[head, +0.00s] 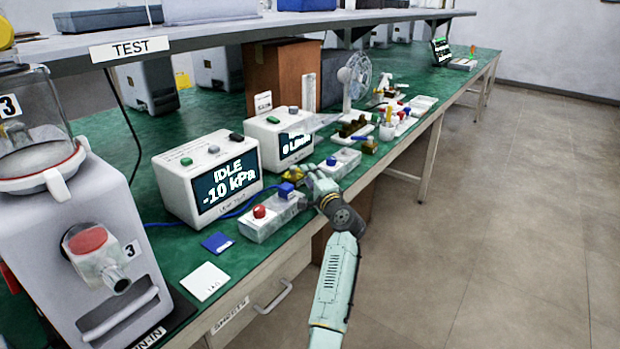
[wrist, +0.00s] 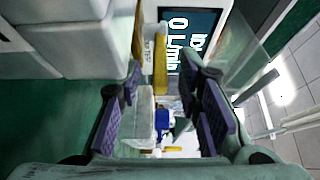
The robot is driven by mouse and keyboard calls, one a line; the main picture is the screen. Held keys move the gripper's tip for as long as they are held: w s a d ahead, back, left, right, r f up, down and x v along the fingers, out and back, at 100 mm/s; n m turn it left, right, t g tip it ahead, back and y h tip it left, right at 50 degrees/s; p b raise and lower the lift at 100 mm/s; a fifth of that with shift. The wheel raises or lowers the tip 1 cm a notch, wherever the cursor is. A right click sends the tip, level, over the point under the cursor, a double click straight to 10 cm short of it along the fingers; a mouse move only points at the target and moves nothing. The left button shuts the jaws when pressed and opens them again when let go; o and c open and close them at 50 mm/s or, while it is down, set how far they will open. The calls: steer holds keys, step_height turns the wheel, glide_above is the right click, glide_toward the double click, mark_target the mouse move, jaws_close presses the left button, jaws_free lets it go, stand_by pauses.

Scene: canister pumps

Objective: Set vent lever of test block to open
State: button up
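The pale grey test block (head: 265,224) lies on the green bench in front of the IDLE display box. It carries a red knob (head: 259,211) and a blue part (head: 286,189). My gripper (head: 318,184) is just beyond its far right end, and its fingers partly hide that area. In the wrist view the purple-padded fingers of my gripper (wrist: 166,118) are wide apart, with nothing held. A yellow bar (wrist: 160,58), possibly the lever, shows between and beyond the fingertips, apart from the pads. I cannot tell its setting.
The IDLE −10 kPa box (head: 207,178) and a flow display box (head: 280,139) stand behind. A second pale block with a blue knob (head: 338,162) lies beyond my gripper. A blue card (head: 217,242) and white card (head: 205,281) lie nearer. The aisle on the right is free.

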steer(key=shift+s, duration=0.1)
steer(key=v, duration=1.1)
steer(key=shift+s, duration=0.4)
steer(key=shift+d, duration=0.15)
steer(key=shift+c, duration=0.2)
